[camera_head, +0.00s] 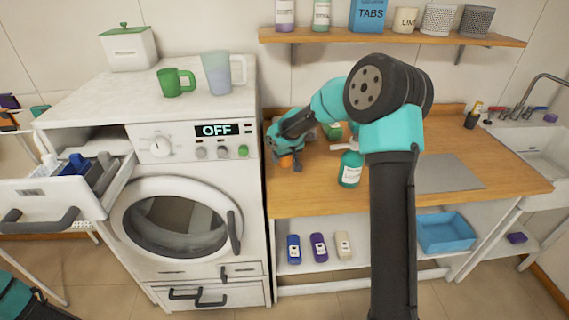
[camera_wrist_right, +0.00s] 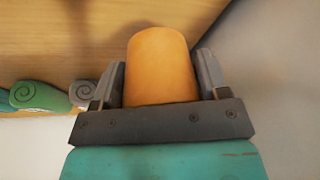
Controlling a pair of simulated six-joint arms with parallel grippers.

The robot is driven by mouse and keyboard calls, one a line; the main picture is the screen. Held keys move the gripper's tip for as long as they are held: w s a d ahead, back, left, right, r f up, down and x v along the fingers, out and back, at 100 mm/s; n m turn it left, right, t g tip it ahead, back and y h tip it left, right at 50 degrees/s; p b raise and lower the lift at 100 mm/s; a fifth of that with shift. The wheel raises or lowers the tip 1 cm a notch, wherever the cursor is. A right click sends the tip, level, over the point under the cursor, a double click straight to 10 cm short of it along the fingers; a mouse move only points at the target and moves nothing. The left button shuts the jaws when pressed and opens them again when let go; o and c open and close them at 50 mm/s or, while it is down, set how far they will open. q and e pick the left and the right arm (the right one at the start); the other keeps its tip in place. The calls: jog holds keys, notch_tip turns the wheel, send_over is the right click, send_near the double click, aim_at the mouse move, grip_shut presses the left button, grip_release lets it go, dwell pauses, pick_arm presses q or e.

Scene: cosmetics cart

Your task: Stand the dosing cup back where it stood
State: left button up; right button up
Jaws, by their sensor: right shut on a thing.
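The orange dosing cup (camera_wrist_right: 160,68) is between the two fingers of my right gripper (camera_wrist_right: 160,85), which is shut on it. In the head view a small orange part of the cup (camera_head: 287,161) shows under my right gripper (camera_head: 289,152), at the left end of the wooden counter (camera_head: 310,205). I cannot tell whether the cup touches the counter. A teal part of my left arm shows at the lower left corner of the head view; the left gripper's fingers are not visible.
A teal spray bottle (camera_head: 350,175) stands right of my right gripper, with a grey mat (camera_head: 450,173) beyond. Rolled green towels (camera_wrist_right: 40,95) lie left of the cup. The washing machine (camera_head: 190,180) adjoins the counter and carries a green mug (camera_head: 177,82) and translucent jug (camera_head: 217,75).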

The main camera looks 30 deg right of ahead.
aim_at(284, 163)
jog(key=shift+f, duration=1.6)
jog(key=shift+f, duration=0.1)
jog(key=o, duration=1)
jog(key=v, duration=1.2)
